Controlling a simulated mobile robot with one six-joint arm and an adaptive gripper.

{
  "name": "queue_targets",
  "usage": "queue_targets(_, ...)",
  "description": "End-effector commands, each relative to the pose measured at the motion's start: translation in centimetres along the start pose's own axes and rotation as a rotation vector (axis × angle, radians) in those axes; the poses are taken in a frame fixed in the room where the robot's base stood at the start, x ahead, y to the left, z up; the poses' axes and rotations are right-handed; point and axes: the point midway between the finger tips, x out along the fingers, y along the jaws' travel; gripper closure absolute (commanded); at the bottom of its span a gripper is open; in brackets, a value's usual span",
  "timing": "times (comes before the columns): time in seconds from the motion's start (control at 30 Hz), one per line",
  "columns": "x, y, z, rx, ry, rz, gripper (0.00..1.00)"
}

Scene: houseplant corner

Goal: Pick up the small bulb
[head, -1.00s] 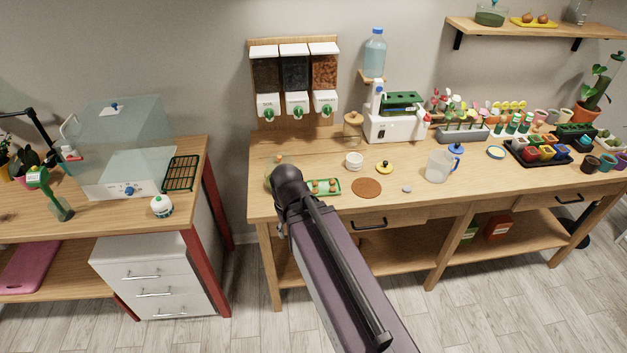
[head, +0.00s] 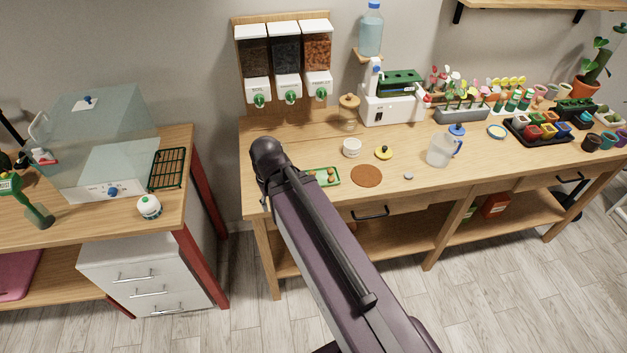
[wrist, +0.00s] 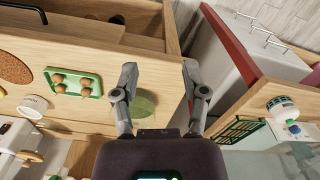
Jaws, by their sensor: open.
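Several brown bulbs (wrist: 86,82) sit in a green tray (wrist: 72,81) on the wooden bench, left of my gripper in the wrist view. In the head view, two of the bulbs (head: 331,172) show in the tray (head: 338,179), and my arm hides part of it. I cannot tell which bulb is the smallest. My gripper (wrist: 160,68) is open and empty, its fingers spread over the bench's end.
A brown round mat (head: 366,176), a white cup (head: 352,148) and a yellow lid (head: 383,153) stand near the tray. A clear jug (head: 440,151) is further right. A gap separates this bench from the left table, which holds a clear-covered box (head: 95,120).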

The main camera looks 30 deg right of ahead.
Motion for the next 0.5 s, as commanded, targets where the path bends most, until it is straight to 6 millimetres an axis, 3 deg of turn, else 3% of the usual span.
queue_targets(0.1, 0.0, 0.0, 0.0, 0.0, 0.0, 0.0, 0.43)
queue_targets(0.2, 0.0, 0.0, -0.1, 0.001, 0.0, 0.0, 0.24)
queue_targets(0.5, -0.1, 2.1, -2.4, 0.064, -0.008, -0.018, 0.24)
